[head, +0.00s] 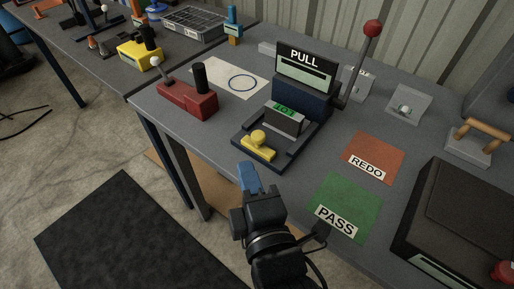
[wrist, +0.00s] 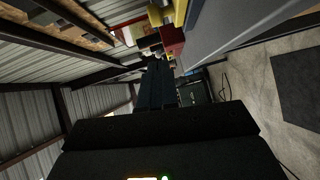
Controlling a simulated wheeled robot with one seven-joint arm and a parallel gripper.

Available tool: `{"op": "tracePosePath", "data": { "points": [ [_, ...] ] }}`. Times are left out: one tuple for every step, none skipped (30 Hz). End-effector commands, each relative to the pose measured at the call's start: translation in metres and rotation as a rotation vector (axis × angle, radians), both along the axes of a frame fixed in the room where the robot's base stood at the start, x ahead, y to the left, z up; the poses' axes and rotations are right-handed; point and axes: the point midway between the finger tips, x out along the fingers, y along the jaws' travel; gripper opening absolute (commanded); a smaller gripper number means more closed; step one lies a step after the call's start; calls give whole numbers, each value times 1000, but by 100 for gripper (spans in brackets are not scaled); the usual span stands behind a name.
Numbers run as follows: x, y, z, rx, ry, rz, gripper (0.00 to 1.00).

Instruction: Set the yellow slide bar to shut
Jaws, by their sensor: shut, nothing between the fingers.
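The yellow slide bar (head: 260,153), with a round knob on top, lies at the near end of a dark fixture (head: 303,150) on the bench. Behind the bar on the fixture sits a grey block with a green-lit display (head: 285,110); its text is too small to read surely. My gripper (head: 248,167) is shut and empty, its blue fingers just in front of the bar and below it in the picture. I cannot tell if they touch it. In the wrist view the closed fingers (wrist: 157,82) point away, and I cannot make out the bar surely.
A dark press marked PULL (head: 305,75) with a red-knobbed lever (head: 362,60) stands behind. A red block (head: 188,98) is to the left. The orange REDO mat (head: 372,154) and green PASS mat (head: 347,200) lie flat at right, near a black box (head: 460,215).

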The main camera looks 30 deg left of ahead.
Motion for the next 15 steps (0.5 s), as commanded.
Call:
{"op": "tracePosePath", "data": {
  "points": [
    [7, 8, 1, 1, -1, 0, 0],
    [11, 13, 1, 2, -2, 0, 0],
    [16, 18, 0, 2, -1, 0, 0],
    [20, 20, -1, 1, -1, -1, 0],
    [25, 19, -2, 0, -1, -3, 0],
    [31, 19, -3, 0, 0, -2, 0],
    [35, 19, -4, 1, 1, -2, 0],
    [38, 19, -5, 0, 1, -2, 0],
    [42, 20, -5, 1, 0, -1, 0],
    [45, 20, -6, 0, 0, -1, 0],
    [47, 20, -7, 0, 1, -1, 0],
    [50, 20, -7, 0, 0, -1, 0],
    [51, 20, -7, 0, 1, -1, 0],
    [52, 20, -8, 1, 0, -1, 0],
    [53, 20, -8, 1, 0, -1, 0]
  ]
}}
